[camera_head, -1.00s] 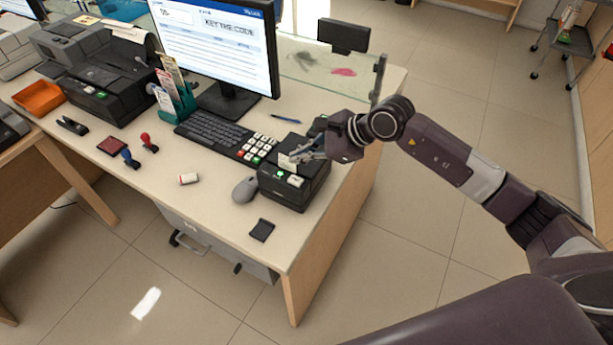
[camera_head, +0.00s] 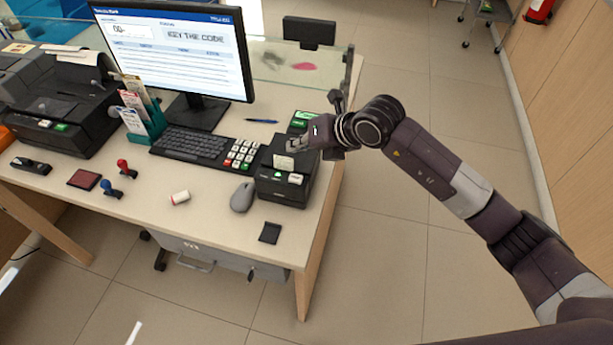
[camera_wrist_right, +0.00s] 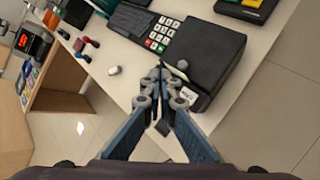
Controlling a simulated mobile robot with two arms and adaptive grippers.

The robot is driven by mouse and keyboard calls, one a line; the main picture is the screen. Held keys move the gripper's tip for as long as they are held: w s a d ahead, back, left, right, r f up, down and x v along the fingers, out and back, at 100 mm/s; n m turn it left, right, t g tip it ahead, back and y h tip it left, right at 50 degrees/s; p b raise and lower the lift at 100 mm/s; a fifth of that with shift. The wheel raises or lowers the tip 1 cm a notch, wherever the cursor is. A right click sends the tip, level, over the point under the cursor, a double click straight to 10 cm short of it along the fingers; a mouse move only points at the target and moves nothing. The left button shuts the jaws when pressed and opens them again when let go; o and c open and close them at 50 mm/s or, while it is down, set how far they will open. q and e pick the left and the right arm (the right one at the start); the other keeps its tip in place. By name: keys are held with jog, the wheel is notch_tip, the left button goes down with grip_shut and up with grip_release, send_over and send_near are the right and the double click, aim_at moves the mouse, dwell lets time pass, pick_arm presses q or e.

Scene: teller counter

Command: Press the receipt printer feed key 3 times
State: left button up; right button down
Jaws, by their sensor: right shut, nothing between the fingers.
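The receipt printer (camera_head: 285,188) is a small black box at the right end of the desk, with a white paper slip (camera_head: 284,162) sticking up. A pale key (camera_head: 295,178) and a small green light (camera_head: 278,174) show on its front; I take the pale key for the feed key. My right gripper (camera_head: 293,146) is shut and empty, just above the printer's back part. In the right wrist view, the shut fingertips (camera_wrist_right: 160,74) lie in front of the printer (camera_wrist_right: 212,50); contact cannot be told. My left gripper is out of view.
A number keypad (camera_head: 242,154) and keyboard (camera_head: 190,145) lie left of the printer. A grey mouse (camera_head: 242,197) and a dark pad (camera_head: 270,233) are in front. The monitor (camera_head: 175,50) and a glass screen (camera_head: 300,66) stand behind. The floor right of the desk is clear.

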aim_at(298, 179)
jog(key=shift+d+r+m, duration=0.1)
jog(key=shift+m, duration=0.4)
notch_tip(298, 179, down, 8)
jog(key=b, duration=0.5)
jog(key=shift+b, duration=0.3)
jog(key=shift+f, duration=0.45)
dwell(0.5)
jog(key=shift+b, duration=0.3)
